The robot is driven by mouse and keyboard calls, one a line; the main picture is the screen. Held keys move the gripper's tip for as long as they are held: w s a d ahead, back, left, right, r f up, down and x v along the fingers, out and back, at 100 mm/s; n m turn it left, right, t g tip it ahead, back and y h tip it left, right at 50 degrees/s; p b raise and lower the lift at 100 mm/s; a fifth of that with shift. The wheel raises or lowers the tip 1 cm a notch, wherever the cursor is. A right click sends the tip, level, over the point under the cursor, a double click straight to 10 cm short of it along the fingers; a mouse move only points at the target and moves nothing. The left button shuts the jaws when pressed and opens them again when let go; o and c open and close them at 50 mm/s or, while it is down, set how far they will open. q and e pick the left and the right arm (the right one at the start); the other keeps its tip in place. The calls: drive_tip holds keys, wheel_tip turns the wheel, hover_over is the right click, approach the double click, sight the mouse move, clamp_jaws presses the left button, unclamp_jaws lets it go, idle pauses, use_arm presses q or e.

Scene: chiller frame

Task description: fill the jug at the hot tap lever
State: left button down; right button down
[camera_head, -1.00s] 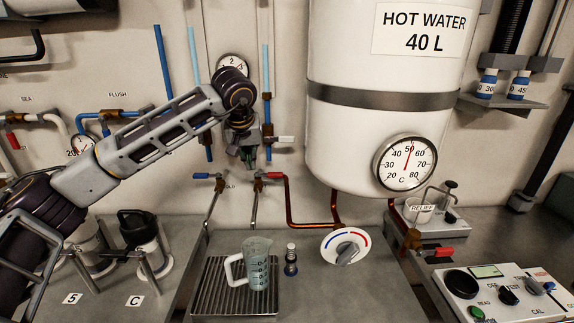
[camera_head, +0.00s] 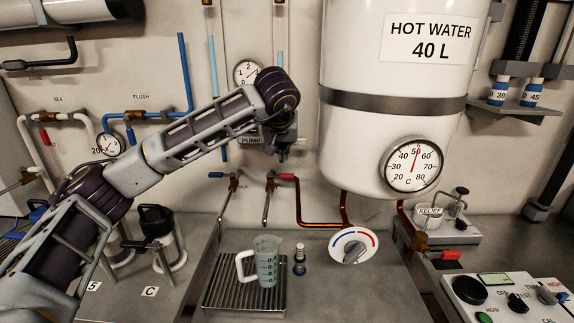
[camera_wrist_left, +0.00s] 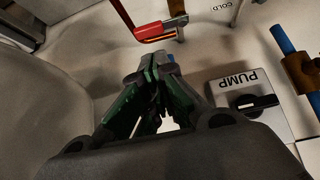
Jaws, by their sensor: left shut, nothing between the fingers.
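The clear measuring jug (camera_head: 267,262) with a white handle stands upright on the drip grate (camera_head: 222,300). Its contents are hard to tell. The hot tap lever (camera_head: 288,177) is red, on the copper pipe above and behind the jug. It also shows in the left wrist view (camera_wrist_left: 150,31). My left gripper (camera_head: 282,155) is shut and empty, pointing down a little above the red lever and apart from it. Its closed green fingers show in the left wrist view (camera_wrist_left: 160,88). My right gripper is not in view.
The hot water tank (camera_head: 392,100) with a temperature gauge fills the middle right. A blue cold lever (camera_head: 217,175) is left of the red one. A dial (camera_head: 354,246) and small bottle (camera_head: 299,260) stand right of the jug. A PUMP switch box (camera_wrist_left: 250,102) is beside the gripper.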

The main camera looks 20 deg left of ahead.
sight(280, 176)
use_arm(q)
drive_tip(key=shift+a, duration=0.1)
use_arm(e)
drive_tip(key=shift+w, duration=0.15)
use_arm(q)
drive_tip(key=shift+w+f, duration=0.15)
